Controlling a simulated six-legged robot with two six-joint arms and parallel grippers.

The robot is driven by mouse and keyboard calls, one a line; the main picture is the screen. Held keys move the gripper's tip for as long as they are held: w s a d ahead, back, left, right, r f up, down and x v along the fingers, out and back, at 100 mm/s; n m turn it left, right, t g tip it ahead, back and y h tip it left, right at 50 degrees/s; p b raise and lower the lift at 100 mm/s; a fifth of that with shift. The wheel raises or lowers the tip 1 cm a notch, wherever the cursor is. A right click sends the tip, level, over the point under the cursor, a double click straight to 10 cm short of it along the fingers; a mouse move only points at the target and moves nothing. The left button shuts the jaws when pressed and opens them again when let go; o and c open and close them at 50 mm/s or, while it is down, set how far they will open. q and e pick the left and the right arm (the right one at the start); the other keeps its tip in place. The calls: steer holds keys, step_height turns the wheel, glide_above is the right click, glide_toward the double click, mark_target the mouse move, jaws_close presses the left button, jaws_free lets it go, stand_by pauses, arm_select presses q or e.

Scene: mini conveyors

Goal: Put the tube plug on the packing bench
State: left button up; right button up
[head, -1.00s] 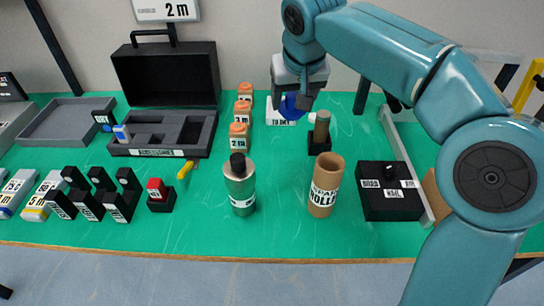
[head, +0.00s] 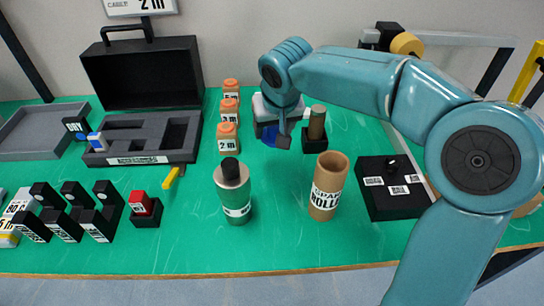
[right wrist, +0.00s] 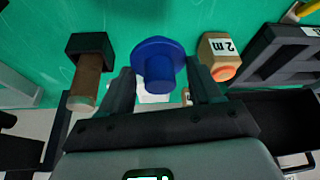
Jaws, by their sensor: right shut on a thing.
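The blue tube plug (head: 273,136) is held in my right gripper (head: 280,128) above the green bench top (head: 290,235), between the orange-capped bottles and a dark stand holding a brown roller. In the right wrist view the plug (right wrist: 157,62), with its round wide flange, sits between the two dark fingers of the right gripper (right wrist: 163,85). The green surface shows behind it. Whether the plug touches the surface is hard to tell. My left gripper is not in view. I cannot tell whether this green bench is the packing bench.
Orange-capped bottles (head: 227,137) stand left of the gripper, the brown roller on its stand (head: 316,125) right. A metal flask (head: 233,190), cardboard tube (head: 325,188) and black box (head: 390,190) stand nearer the front. An open black case (head: 145,72) is at back left.

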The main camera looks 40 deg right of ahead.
step_height(320, 180, down, 8)
steer(key=shift+r+b, duration=0.1)
steer(key=shift+b, duration=0.65)
steer(key=shift+w+f, duration=0.1)
steer(key=shift+f, duration=0.15)
steer(key=shift+f, duration=0.1)
steer(key=o, duration=1)
